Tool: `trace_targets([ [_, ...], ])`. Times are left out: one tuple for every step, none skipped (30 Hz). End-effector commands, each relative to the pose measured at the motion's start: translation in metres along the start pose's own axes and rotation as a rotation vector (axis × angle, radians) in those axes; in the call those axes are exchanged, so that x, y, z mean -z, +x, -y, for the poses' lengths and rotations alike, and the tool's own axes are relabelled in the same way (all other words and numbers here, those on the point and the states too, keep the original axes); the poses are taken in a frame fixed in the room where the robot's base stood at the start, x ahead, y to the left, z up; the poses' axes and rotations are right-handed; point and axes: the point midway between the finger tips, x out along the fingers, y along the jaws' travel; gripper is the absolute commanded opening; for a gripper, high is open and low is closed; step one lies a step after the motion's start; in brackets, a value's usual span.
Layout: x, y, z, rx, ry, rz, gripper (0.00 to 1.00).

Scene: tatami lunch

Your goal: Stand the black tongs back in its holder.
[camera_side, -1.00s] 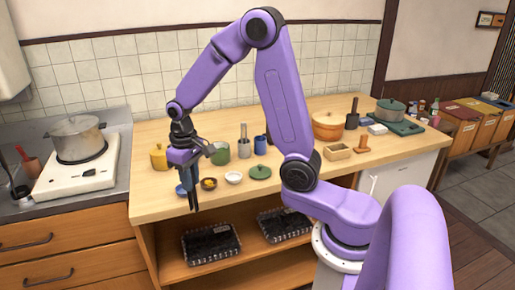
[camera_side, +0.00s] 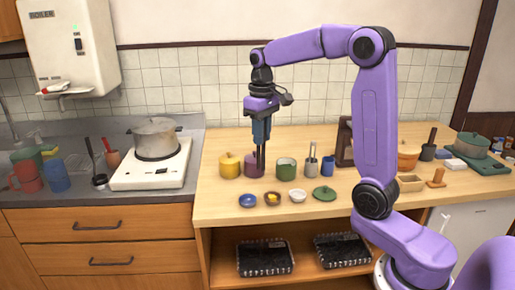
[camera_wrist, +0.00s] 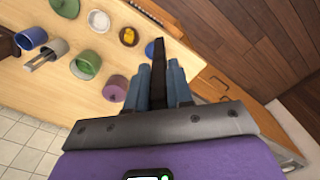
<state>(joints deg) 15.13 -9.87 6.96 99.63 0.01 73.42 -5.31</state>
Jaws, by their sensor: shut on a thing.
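My gripper (camera_side: 261,138) has blue fingers and is shut on the black tongs (camera_side: 261,158), which hang upright below it. In the wrist view the tongs (camera_wrist: 158,65) show as a dark strip between the fingers (camera_wrist: 157,85). In the side view their lower end overlaps the maroon pot (camera_side: 248,168); I cannot tell depth there. In the wrist view this pot (camera_wrist: 116,88) lies left of the tongs, apart from them in the picture. A grey holder (camera_side: 311,166) with a utensil in it stands farther right. Which container is the tongs' holder is not clear.
A yellow pot (camera_side: 230,166) and a green cup (camera_side: 286,168) flank the maroon pot. A blue cup (camera_side: 327,166) stands beside the grey holder. Small bowls, including a white one (camera_side: 297,196), and a green lid (camera_side: 324,194) lie in front. The front strip of counter is mostly clear.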

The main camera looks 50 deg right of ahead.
Motion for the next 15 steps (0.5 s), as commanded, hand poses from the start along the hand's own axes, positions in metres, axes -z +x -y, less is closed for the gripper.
trace_targets([
  [0.006,-0.001,-0.018,0.000,0.009,0.000,0.00],
  [0.010,-0.001,-0.029,0.000,0.010,0.001,0.00],
  [0.014,-0.002,-0.044,0.000,0.011,0.001,0.00],
  [0.017,-0.003,-0.055,0.000,0.011,0.000,0.00],
  [0.020,-0.004,-0.068,0.000,0.011,0.001,0.00],
  [0.023,-0.004,-0.085,0.000,0.011,0.001,0.00],
  [0.025,-0.005,-0.097,0.000,0.011,0.000,0.00],
  [0.026,-0.005,-0.110,0.000,0.011,0.000,0.00],
  [0.027,-0.005,-0.127,0.000,0.010,0.001,0.00],
  [0.028,-0.005,-0.140,0.000,0.010,0.000,0.00],
  [0.028,-0.005,-0.153,0.000,0.010,0.000,0.00],
  [0.027,-0.005,-0.170,0.000,0.011,0.001,0.00],
  [0.026,-0.005,-0.182,0.000,0.010,0.001,0.00],
  [0.025,-0.004,-0.195,0.000,0.010,0.001,0.00],
  [0.022,-0.004,-0.212,0.000,0.009,0.000,0.00],
])
